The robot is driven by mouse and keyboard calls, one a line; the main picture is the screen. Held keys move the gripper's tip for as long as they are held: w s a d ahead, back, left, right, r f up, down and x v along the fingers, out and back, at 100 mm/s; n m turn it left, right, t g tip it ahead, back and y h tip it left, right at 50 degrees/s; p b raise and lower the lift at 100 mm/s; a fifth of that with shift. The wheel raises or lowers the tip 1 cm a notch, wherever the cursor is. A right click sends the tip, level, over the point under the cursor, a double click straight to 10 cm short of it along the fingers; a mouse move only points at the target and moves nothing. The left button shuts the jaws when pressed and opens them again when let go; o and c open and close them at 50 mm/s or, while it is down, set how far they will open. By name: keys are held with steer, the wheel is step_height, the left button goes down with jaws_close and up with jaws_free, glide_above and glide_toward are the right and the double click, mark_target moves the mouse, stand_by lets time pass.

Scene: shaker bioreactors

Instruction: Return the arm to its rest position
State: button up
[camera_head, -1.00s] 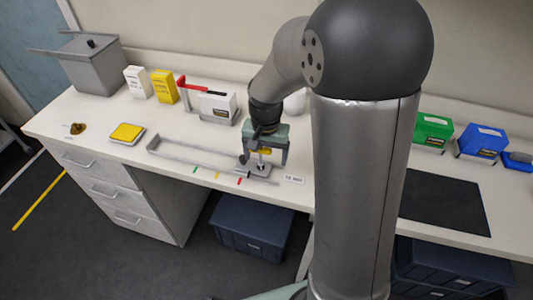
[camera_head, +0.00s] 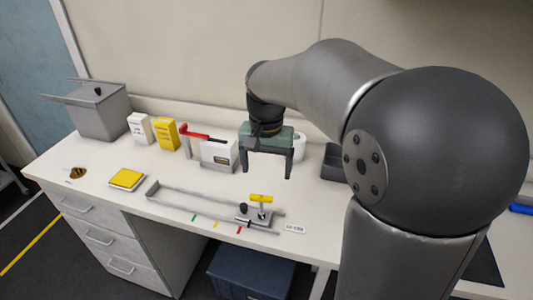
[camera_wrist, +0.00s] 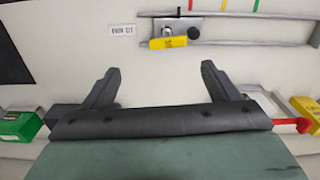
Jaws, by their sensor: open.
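My gripper (camera_head: 267,172) hangs over the bench with its two dark fingers pointing down, open and empty. It is behind and above the yellow-topped clamp (camera_head: 261,199), apart from it. In the wrist view my gripper (camera_wrist: 165,85) shows its fingers spread wide with only white bench between them. The clamp's yellow handle (camera_wrist: 168,42) shows beyond the fingers there. My arm rises from the right of the head view, bends at a large dark joint, and reaches left to the gripper.
A grey rail frame (camera_head: 190,205) lies near the front edge. A white box with a red lever (camera_head: 217,154), yellow box (camera_head: 165,134), white box (camera_head: 140,128) and grey bin (camera_head: 100,112) stand along the back. A yellow pad (camera_head: 127,179) lies at left. A dark tray (camera_head: 335,160) is partly hidden.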

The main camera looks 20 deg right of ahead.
steer(key=shift+r, duration=2)
steer(key=s+f+n, duration=0.3)
steer(key=s+f, duration=0.3)
steer(key=s, duration=0.3)
steer(key=s+f+n, duration=0.3)
steer(key=s+f, duration=0.2)
steer(key=s, duration=0.5)
steer(key=shift+f+t, duration=0.3)
steer(key=shift+f, duration=0.05)
